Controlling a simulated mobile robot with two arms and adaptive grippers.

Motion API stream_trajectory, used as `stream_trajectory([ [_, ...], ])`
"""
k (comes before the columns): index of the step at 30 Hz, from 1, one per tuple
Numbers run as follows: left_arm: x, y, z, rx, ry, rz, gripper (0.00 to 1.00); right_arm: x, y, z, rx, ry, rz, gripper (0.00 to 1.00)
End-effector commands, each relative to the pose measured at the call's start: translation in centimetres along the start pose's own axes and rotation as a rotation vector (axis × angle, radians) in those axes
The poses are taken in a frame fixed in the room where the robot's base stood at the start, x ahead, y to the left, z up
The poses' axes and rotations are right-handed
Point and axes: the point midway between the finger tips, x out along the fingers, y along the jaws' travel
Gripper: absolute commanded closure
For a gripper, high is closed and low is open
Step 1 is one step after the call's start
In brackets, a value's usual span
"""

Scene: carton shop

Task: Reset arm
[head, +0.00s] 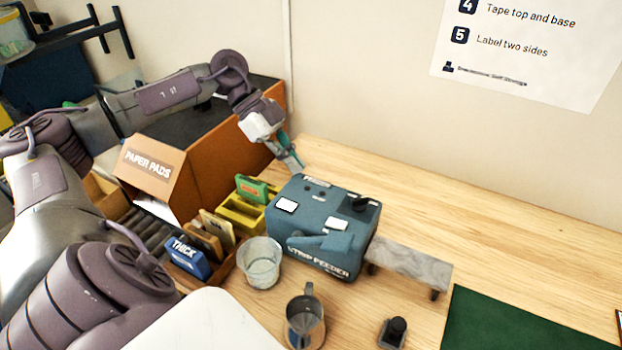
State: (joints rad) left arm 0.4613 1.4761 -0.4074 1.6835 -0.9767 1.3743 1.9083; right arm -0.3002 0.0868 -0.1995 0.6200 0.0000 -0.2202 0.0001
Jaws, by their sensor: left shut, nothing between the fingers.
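My left arm comes in from the left and reaches over the workbench. My left gripper (291,156) is shut and empty. It points downward near the wall, just behind the strip feeder and beside the orange-brown box. My right gripper is not in the head view.
A blue strip feeder (321,225), a grey metal stand (412,262), a clear cup (260,263), a metal jug (305,318) and a small black-knobbed item (393,331) stand on the bench. A "PAPER PADS" carton (150,168) is left. Bare wood (500,245) lies right.

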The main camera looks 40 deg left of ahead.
Motion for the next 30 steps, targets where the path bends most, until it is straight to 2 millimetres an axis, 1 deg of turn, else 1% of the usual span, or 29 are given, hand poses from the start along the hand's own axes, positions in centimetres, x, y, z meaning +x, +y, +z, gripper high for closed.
stream_trajectory([
  [3,-0.9,0.0,0.2,-0.001,0.0,-0.001,1.0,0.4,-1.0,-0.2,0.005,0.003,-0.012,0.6],
  [6,-1.3,0.0,0.2,0.0,0.001,0.0,1.0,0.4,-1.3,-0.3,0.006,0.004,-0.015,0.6],
  [23,-1.3,0.0,0.2,0.0,0.001,0.0,1.0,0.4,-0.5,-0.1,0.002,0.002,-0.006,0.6],
  [26,-2.0,0.0,-0.4,0.0,0.001,0.0,1.0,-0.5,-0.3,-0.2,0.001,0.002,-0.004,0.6],
  [30,-4.0,0.0,-2.1,0.0,0.001,0.0,1.0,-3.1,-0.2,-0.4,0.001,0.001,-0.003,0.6],
])
